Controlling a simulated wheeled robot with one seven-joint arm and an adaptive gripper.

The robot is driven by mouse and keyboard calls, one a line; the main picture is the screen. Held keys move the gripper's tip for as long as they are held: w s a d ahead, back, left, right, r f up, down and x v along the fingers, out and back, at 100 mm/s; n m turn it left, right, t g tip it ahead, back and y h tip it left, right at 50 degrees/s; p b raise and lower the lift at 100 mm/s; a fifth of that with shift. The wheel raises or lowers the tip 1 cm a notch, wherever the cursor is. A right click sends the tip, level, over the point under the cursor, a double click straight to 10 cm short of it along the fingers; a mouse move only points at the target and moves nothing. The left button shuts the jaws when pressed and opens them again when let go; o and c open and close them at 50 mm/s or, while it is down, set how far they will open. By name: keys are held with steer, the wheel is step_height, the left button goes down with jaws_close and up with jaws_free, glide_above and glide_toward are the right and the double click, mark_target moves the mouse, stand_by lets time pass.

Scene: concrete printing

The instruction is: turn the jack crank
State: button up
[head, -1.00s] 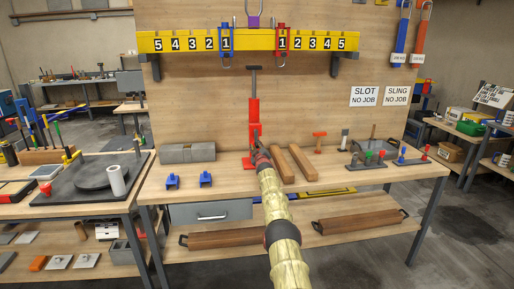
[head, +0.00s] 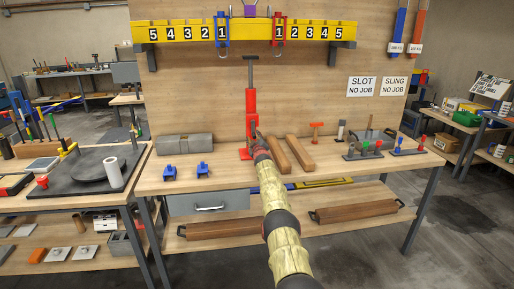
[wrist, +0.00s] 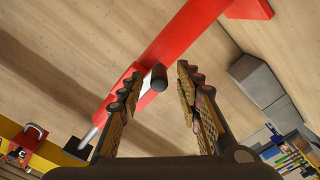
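The red jack (head: 251,102) stands upright on the bench, in front of the wooden back panel, with a grey rod and flat top above its red body. In the wrist view its red body (wrist: 188,32) runs diagonally across the top. The crank's black grip (wrist: 156,77) points toward the wrist camera and shows between my fingers. My gripper (wrist: 160,95) is open, with a finger on each side of the grip and gaps visible. In the head view my gripper (head: 255,138) is at the jack's lower part and hides the crank there.
Two wooden bars (head: 288,153) lie just right of the jack. Grey blocks (head: 185,145) and blue clamps (head: 187,171) lie to the left. A yellow numbered beam (head: 184,33) hangs above the jack. Small tools stand at the bench's right.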

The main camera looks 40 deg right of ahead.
steer(key=v, duration=1)
steer(key=shift+s, duration=0.15)
stand_by(0.4)
steer(key=shift+a+f, duration=0.1)
stand_by(0.4)
